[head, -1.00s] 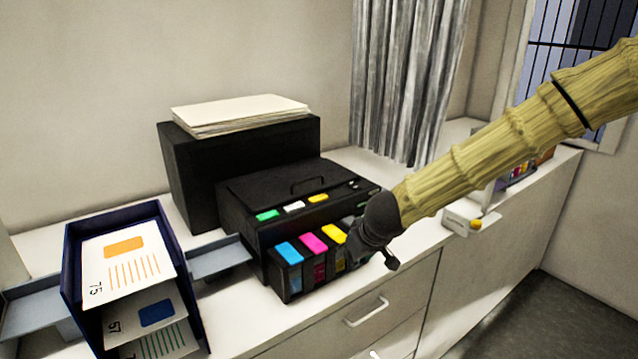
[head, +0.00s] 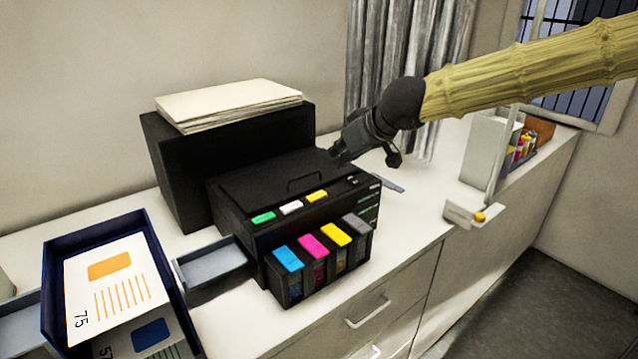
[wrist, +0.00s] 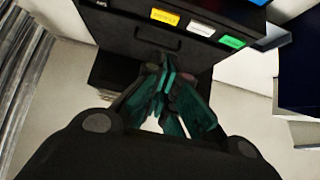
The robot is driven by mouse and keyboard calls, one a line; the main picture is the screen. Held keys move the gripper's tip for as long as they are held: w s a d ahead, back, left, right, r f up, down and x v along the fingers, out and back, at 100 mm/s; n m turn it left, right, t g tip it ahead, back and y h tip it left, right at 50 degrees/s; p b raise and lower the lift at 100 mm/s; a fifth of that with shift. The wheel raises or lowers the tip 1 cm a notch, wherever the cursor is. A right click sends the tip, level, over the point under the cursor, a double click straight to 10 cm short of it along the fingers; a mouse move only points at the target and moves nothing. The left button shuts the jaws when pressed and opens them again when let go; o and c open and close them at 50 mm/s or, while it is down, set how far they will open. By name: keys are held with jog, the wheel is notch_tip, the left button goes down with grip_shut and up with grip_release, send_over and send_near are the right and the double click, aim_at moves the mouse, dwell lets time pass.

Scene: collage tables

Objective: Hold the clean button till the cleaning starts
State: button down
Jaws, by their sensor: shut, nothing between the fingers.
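A black printer (head: 260,178) stands on the white counter, with green (head: 263,218), white (head: 291,207) and yellow (head: 317,196) buttons along its front top edge. In the wrist view the yellow (wrist: 165,17), white (wrist: 200,28) and green (wrist: 232,42) buttons carry small labels too blurred to read, so I cannot tell which is the clean button. My gripper (head: 337,156) is shut and empty, above the rear right of the printer's top, apart from the buttons. Its fingers (wrist: 166,82) also show in the wrist view, pointing toward the printer.
Ink tanks with cyan, magenta, yellow and grey caps (head: 313,246) stand at the printer's front. A black box (head: 215,150) topped with paper (head: 230,103) is behind it. A blue document tray (head: 55,262) stands left. A small box (head: 470,213) with a yellow knob is right.

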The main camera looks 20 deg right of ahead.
send_over(319, 197)
jog(key=s+d, duration=0.1)
jog(key=s, duration=0.2)
notch_tip(319, 197, down, 5)
jog(key=b+x, duration=0.1)
jog(key=x, duration=0.4)
jog(key=shift+w+d+f, duration=0.1)
jog(key=shift+w, duration=0.1)
jog(key=shift+s+f, duration=0.2)
jog(key=shift+f, duration=0.25)
jog(key=shift+s+f, duration=0.2)
jog(key=shift+f, duration=0.2)
jog(key=shift+w+f, duration=0.25)
jog(key=shift+f, duration=0.7)
jog(key=shift+s, duration=0.1)
jog(key=shift+f, duration=0.15)
